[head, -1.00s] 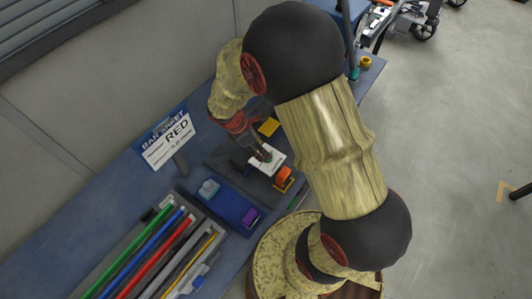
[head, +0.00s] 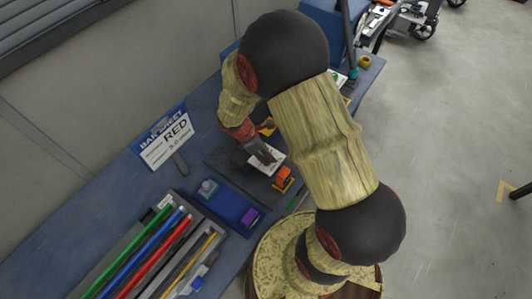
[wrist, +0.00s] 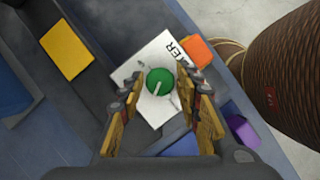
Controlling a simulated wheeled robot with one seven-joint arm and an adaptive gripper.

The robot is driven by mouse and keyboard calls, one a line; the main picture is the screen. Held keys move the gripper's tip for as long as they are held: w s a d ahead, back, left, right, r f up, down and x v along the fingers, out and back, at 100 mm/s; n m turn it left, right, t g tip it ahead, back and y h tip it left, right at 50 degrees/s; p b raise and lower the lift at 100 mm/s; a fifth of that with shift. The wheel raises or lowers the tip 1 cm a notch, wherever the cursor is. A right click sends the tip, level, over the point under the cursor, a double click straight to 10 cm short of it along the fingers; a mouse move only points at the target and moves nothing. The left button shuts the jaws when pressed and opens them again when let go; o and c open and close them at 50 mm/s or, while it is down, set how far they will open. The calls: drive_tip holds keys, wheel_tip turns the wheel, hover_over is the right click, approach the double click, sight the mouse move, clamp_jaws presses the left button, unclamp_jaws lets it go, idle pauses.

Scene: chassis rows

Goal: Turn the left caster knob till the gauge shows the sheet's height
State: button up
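A round green knob (wrist: 160,82) with a pale pointer line sits on a white plate (wrist: 150,112) with dark lettering, only partly readable. The plate also shows in the head view (head: 279,156), partly hidden by my gripper. In the wrist view my gripper (wrist: 166,88) is open, with one finger on each side of the knob and gaps between. In the head view it reaches down over the plate (head: 262,156). I cannot make out a gauge reading.
An orange block (wrist: 199,53) stands beside the plate, and a yellow piece (wrist: 66,51) lies at upper left. Several coloured bars lie in a tray (head: 112,255) at lower left.

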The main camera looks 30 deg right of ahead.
drive_tip(key=c, duration=0.8)
drive_tip(key=shift+o, duration=0.2)
drive_tip(key=shift+m, duration=0.3)
drive_tip(key=shift+w+m+g+y+p, duration=0.1)
drive_tip(key=shift+m+g+y+p, duration=0.3)
drive_tip(key=shift+m, duration=0.9)
drive_tip(key=shift+m+g+y+p, duration=0.1)
drive_tip(key=shift+m+g+p, duration=0.5)
drive_tip(key=shift+m, duration=0.7)
drive_tip(key=o, duration=1)
drive_tip(key=shift+o, duration=0.8)
